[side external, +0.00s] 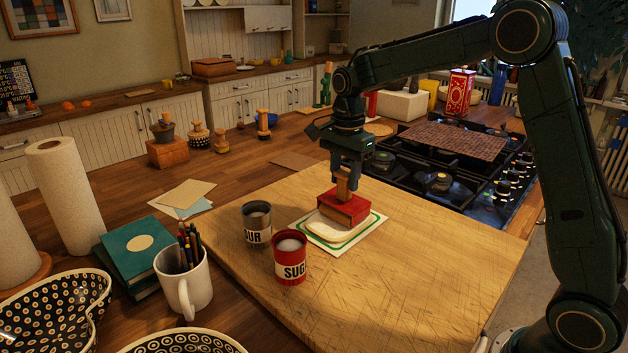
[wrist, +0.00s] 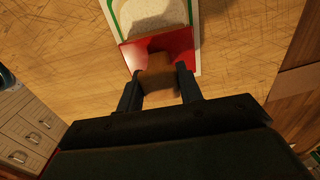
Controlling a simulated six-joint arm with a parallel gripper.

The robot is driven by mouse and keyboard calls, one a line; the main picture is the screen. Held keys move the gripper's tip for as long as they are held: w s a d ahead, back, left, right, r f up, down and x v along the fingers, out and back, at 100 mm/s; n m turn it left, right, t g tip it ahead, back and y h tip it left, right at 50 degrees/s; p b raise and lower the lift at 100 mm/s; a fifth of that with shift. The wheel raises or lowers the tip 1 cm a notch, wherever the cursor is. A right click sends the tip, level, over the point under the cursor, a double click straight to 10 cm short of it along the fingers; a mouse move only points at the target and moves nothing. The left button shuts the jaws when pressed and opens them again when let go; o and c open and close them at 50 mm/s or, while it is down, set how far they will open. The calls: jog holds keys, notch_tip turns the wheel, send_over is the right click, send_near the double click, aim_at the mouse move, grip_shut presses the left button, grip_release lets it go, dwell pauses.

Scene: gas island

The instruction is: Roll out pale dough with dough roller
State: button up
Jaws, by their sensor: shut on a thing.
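The dough roller (side external: 344,210) looks like a red block with a wooden handle on top. My gripper (side external: 345,180) is shut on the handle, which also shows between the fingers in the wrist view (wrist: 158,84). The pale dough (side external: 322,228) lies flat on a white mat with a green border (side external: 376,221), on the wooden board. The red block is over the dough's far part and hides it; whether it presses on the dough I cannot tell. In the wrist view the dough (wrist: 150,14) shows beyond the red block (wrist: 131,52).
A grey flour tin (side external: 257,226) and a red sugar tin (side external: 290,258) stand left of the mat. A gas hob (side external: 440,180) lies behind the board (side external: 440,270). A mug of pencils (side external: 184,283) stands left. The board's right part is clear.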

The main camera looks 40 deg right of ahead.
jog(key=shift+s+d+f, duration=0.1)
jog(key=shift+d+f, duration=0.05)
jog(key=shift+f, duration=0.1)
jog(key=shift+d, duration=0.4)
jog(key=shift+r, duration=0.1)
jog(key=shift+r, duration=3.15)
jog(key=shift+a, duration=0.1)
jog(key=n, duration=0.1)
jog(key=a+n, duration=0.1)
jog(key=n, duration=0.1)
jog(key=r+n, duration=0.1)
jog(key=shift+s+a+n, duration=0.15)
jog(key=shift+a+n, duration=0.15)
jog(key=a+n, duration=0.1)
jog(key=n, duration=0.3)
jog(key=s+a+r+n, duration=0.1)
jog(key=a+n, duration=0.1)
jog(key=n, duration=0.2)
jog(key=a+r+n, duration=0.1)
jog(key=n, duration=0.4)
jog(key=shift+s+a+r, duration=0.25)
jog(key=shift+s+a, duration=0.05)
jog(key=shift+s, duration=0.1)
